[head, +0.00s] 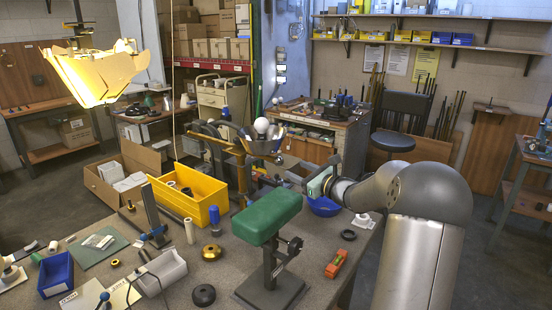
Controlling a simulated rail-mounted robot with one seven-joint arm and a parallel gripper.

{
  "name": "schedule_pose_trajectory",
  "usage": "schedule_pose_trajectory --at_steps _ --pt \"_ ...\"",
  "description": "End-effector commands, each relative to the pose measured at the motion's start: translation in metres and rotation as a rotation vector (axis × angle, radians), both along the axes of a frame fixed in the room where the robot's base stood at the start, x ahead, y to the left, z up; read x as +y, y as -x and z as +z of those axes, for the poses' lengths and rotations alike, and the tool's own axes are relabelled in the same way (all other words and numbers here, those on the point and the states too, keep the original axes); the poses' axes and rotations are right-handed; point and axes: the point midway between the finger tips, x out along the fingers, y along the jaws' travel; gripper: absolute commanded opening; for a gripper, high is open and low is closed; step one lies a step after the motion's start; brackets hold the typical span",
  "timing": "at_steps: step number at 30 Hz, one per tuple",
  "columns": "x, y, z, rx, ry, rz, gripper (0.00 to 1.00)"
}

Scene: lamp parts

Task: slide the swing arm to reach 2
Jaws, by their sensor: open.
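My grey arm reaches in from the right, and my gripper (305,182) is at its far end, above the table's back edge near a blue bowl (323,208). It is open; its fingertips are small and blend with the clutter behind, and I see nothing held. A dark upright post (150,212) with a blue piece (155,234) near its foot stands left of the table's middle, well away from my gripper. I cannot tell surely which part is the swing arm, and no reach mark is readable. A white bulb (261,125) shows at the back.
A green padded stand (268,217) stands tall at the table's front middle. A yellow bin (188,194), a blue bin (55,275) and a grey bin (160,272) take up the left. An orange level (336,263) and a black ring (348,235) lie at the right.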

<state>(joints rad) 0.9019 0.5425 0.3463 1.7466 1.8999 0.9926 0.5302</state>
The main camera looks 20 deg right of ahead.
Motion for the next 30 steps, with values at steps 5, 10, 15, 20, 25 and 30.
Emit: schedule_pose_trajectory --at_steps 5,10,15,20,25,30 --pt "0.014 -0.039 0.002 0.0 -0.001 0.003 0.52" --pt "0.026 -0.071 0.002 0.001 -0.001 0.003 0.52" --pt "0.033 -0.094 0.001 0.001 0.0 0.001 0.52" --pt "0.036 -0.104 0.001 0.0 0.001 0.001 0.52" --pt "0.037 -0.106 0.0 0.001 0.001 0.0 0.52" --pt "0.037 -0.106 0.0 0.001 0.001 0.0 0.4"
